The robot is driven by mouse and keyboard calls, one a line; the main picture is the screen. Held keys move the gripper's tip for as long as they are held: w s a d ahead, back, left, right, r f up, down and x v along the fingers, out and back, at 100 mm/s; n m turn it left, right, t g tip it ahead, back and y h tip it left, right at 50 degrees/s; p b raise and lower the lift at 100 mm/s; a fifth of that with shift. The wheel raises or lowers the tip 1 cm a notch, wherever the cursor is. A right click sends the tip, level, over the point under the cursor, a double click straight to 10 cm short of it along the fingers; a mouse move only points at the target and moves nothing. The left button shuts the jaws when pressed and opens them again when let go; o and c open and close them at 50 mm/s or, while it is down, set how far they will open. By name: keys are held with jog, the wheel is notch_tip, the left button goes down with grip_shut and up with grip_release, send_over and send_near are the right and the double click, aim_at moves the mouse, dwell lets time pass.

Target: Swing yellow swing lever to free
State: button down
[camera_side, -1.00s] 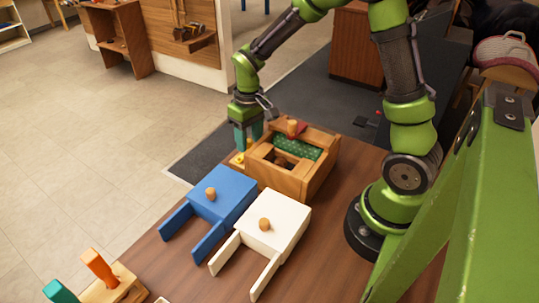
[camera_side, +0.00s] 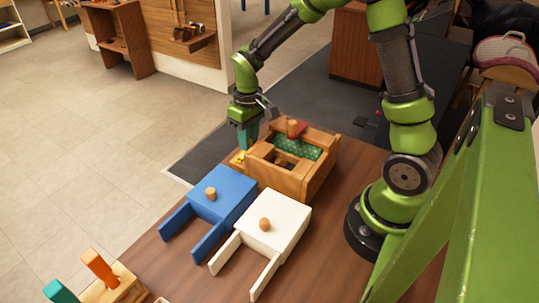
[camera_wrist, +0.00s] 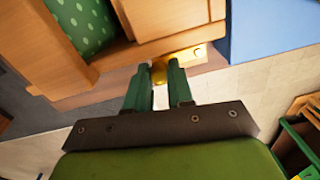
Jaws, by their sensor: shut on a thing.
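The yellow swing lever (camera_side: 238,157) shows as a small yellow piece at the left end of the wooden box (camera_side: 308,180). My gripper (camera_side: 245,143) points down at that end of the box. In the wrist view my gripper (camera_wrist: 159,70) has its green fingers close together, with a bit of yellow between the tips. It is shut on the lever, and the fingers hide part of it.
A blue piece (camera_side: 225,193) and a white piece (camera_side: 275,218), each with a knob and two legs, lie in front of the box. A wooden holder (camera_side: 120,288) with orange and teal handles stands at the front left. Green dotted lining (camera_side: 300,148) shows inside the box.

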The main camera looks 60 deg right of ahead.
jog(key=n, duration=0.1)
jog(key=w+n, duration=0.1)
jog(key=n, duration=0.1)
jog(key=w+n, duration=0.1)
jog(key=n, duration=0.1)
jog(key=shift+w+a, duration=0.15)
jog(key=shift+a, duration=0.15)
jog(key=n, duration=0.2)
jog(key=w+a+n, duration=0.1)
jog(key=shift+n, duration=0.4)
jog(key=shift+w+a+r+n, duration=0.1)
jog(key=shift+w+a+n, duration=0.1)
jog(key=shift+n, duration=0.45)
jog(key=shift+w+a+n, duration=0.15)
jog(key=shift+a+n, duration=0.05)
jog(key=shift+n, duration=0.45)
jog(key=shift+a, duration=0.1)
jog(key=c, duration=1)
grip_release()
notch_tip(320, 180, up, 17)
jog(key=shift+w+d, duration=0.3)
